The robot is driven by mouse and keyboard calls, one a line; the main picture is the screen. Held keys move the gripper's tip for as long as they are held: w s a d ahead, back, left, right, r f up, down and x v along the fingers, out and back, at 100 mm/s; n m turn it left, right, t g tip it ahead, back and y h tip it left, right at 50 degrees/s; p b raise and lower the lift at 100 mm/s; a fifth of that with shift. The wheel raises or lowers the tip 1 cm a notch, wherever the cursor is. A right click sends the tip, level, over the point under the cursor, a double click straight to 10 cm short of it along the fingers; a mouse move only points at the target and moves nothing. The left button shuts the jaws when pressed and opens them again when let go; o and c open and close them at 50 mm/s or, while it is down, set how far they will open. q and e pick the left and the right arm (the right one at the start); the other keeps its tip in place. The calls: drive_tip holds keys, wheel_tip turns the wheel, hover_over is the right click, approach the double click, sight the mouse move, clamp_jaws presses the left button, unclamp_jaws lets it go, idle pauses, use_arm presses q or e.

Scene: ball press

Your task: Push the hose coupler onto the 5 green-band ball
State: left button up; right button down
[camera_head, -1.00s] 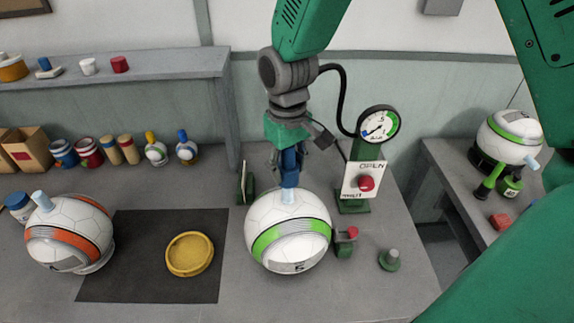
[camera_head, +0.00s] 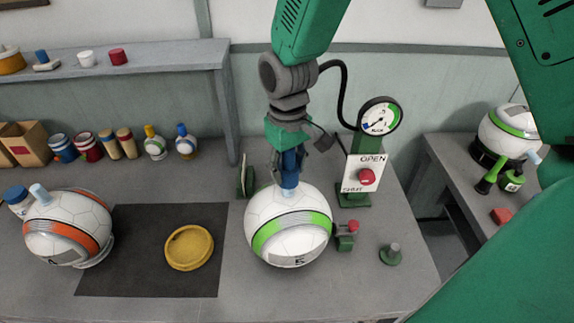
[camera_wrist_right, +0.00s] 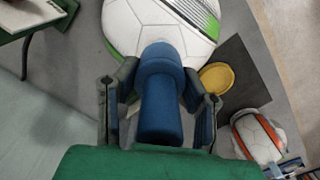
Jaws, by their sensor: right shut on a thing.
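The 5 green-band ball (camera_head: 285,215) is white with a green band and a "5" label, and sits on the bench. It also shows at the top of the right wrist view (camera_wrist_right: 145,22). A short pale-blue stem (camera_head: 290,191) stands on its top. My right gripper (camera_head: 288,170) is above the ball, shut on the blue hose coupler (camera_wrist_right: 160,105). The coupler's lower end is at the stem, lined up with it in the head view; I cannot tell how far it covers the stem. My left gripper is not in view.
A gauge (camera_head: 379,117) and an OPEN sign with a red button (camera_head: 367,177) stand right of the ball. Another green-band ball (camera_head: 500,140) stands far right.

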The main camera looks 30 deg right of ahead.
drive_tip(key=shift+f+b, duration=0.3)
drive_tip(key=shift+f, duration=0.5)
drive_tip(key=c, duration=0.9)
unclamp_jaws()
drive_tip(key=shift+r, duration=0.45)
drive_tip(key=r, duration=1)
drive_tip(key=shift+w+r, duration=0.15)
drive_tip(key=shift+w, duration=0.05)
drive_tip(key=shift+r, duration=0.35)
